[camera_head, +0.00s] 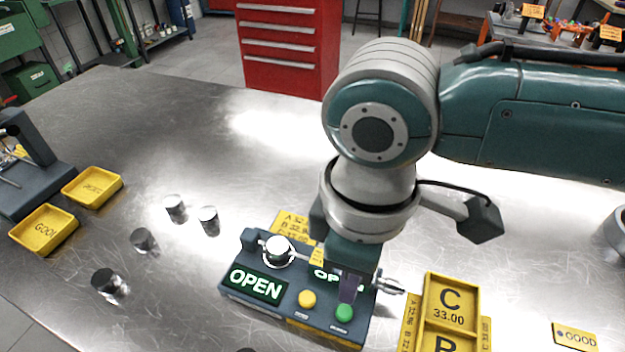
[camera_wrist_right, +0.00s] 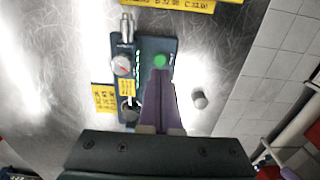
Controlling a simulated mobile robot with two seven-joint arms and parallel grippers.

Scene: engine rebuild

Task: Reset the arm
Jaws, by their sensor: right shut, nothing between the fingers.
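My right gripper (camera_head: 348,298) is over the dark fixture (camera_head: 270,303) on the metal table, fingers pointing down. It is shut and empty. Its purple fingers (camera_wrist_right: 160,76) end right by the green button (camera_wrist_right: 160,60); I cannot tell whether they touch it. The green button (camera_head: 344,312) and a yellow button (camera_head: 307,298) sit on the fixture's front. A lit OPEN sign (camera_head: 256,285) shows at its left, and a second is partly hidden behind my gripper. A round silver part (camera_head: 278,250) sits on the fixture's left side. My left gripper is not in view.
Several small metal cylinders (camera_head: 208,220) stand left of the fixture. Yellow trays (camera_head: 92,187) lie at the far left. A yellow tray marked C (camera_head: 450,300) and a GOOD label (camera_head: 574,337) are at the right. A red drawer cabinet (camera_head: 285,50) stands behind the table.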

